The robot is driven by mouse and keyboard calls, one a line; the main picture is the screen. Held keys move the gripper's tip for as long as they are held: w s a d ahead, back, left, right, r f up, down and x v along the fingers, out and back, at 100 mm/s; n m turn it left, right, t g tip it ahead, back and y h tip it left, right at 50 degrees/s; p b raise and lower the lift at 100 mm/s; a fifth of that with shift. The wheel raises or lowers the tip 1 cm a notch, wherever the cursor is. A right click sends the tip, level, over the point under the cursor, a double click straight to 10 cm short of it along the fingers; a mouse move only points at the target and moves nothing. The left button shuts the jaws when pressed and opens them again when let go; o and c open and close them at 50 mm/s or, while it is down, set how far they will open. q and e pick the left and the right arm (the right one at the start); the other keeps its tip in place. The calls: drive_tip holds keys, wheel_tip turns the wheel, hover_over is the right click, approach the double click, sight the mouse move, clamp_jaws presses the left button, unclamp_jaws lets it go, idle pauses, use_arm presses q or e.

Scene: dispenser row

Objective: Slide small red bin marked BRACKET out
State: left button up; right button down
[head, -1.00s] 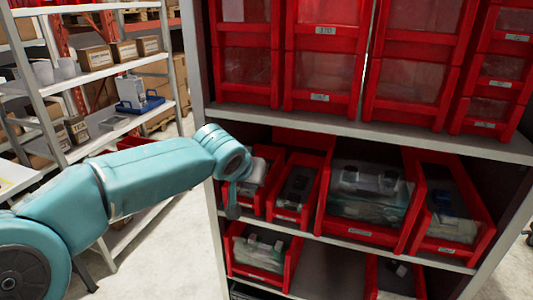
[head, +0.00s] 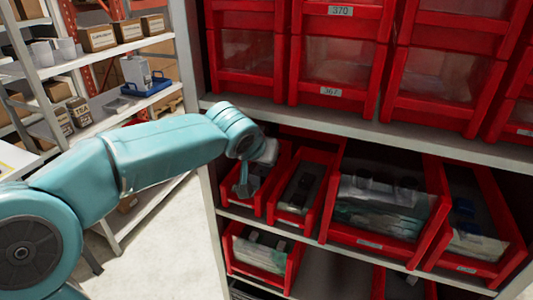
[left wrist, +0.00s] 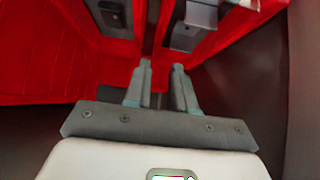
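Small red bins stand on the middle shelf; their labels are too small to read, so I cannot tell which is marked BRACKET. The leftmost bin (head: 232,203) holds a pale item and is partly hidden by my left gripper (head: 245,190). A narrow red bin (head: 291,218) with dark items stands to its right. In the left wrist view, the fingers of my left gripper (left wrist: 161,72) are apart, with a red surface beyond the gap. I cannot tell whether they touch a bin. My right gripper is not in view.
Two wider red bins (head: 366,244) stand farther right on the middle shelf (head: 240,215). A lower shelf holds another red bin (head: 285,272) beside a bare stretch. Large red drawer bins (head: 337,95) fill the shelf above. A white rack (head: 120,65) with boxes stands at left.

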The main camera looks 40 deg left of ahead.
use_arm(q)
drive_tip(key=shift+d, duration=0.1)
drive_tip(key=shift+s+d, duration=0.1)
drive_tip(key=shift+d, duration=0.05)
drive_tip(key=p+x, duration=0.2)
drive_tip(key=x, duration=1)
clamp_jaws()
